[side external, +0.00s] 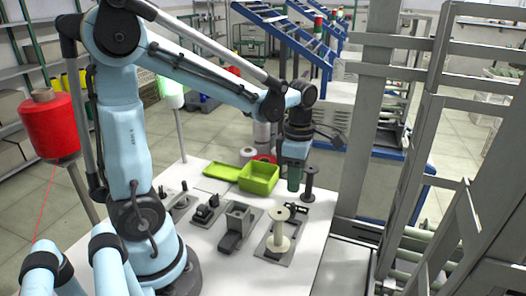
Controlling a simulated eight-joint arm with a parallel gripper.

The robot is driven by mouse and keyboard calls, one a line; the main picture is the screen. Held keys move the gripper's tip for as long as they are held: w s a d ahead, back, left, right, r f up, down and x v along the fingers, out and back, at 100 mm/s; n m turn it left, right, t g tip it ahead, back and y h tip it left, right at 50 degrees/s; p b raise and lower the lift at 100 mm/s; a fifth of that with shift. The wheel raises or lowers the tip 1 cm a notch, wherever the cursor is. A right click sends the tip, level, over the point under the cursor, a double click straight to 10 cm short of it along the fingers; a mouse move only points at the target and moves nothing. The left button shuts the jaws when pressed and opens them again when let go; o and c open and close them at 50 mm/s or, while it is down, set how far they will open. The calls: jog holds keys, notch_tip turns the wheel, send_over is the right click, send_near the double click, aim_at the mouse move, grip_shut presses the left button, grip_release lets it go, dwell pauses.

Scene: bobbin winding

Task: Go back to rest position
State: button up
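My gripper (294,182) hangs at the end of the blue arm over the far right part of the white table, just right of a lime-green box. A dark green cylindrical shape shows at its lower end; I cannot tell whether this is a held object or part of the gripper. The fingers are too small to make out. A dark spool (309,182) stands upright close to the right of the gripper. A cream bobbin (280,232) stands upright on a grey plate, nearer the camera.
The lime-green box (261,177) sits at the table's back. A grey block fixture (239,218) and small black fixtures (205,209) stand mid-table. A red thread cone (47,122) is on a stand at left. Grey metal frames (414,170) stand right of the table.

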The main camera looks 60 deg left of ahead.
jog(key=s+d+r+m+t, duration=0.2)
jog(key=m+t, duration=0.1)
jog(key=m, duration=1)
jog(key=s+d+r+m+t, duration=0.2)
jog(key=d+m+t, duration=0.1)
jog(key=m, duration=1.1)
jog(key=shift+s+d+r+t, duration=0.2)
jog(key=shift+s+d+t, duration=0.05)
jog(key=shift+t, duration=0.35)
